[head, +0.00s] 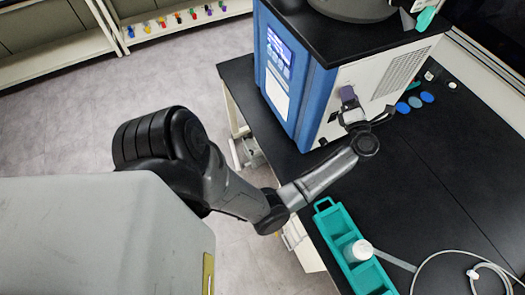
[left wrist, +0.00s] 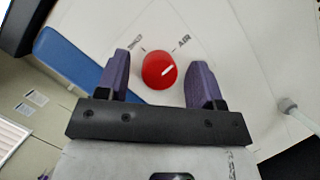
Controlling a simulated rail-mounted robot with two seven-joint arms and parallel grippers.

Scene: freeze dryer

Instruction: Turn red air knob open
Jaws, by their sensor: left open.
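Gaps show between fingers and knob. The head view does not show the knob. My right gripper is not in view.
The freeze dryer stands on a black bench (head: 440,150). A teal tray (head: 327,222) holding a white-capped container (head: 357,251) is at the front. Blue discs (head: 415,101) lie beside the machine. A pale hose (head: 450,252) lies at the lower right.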

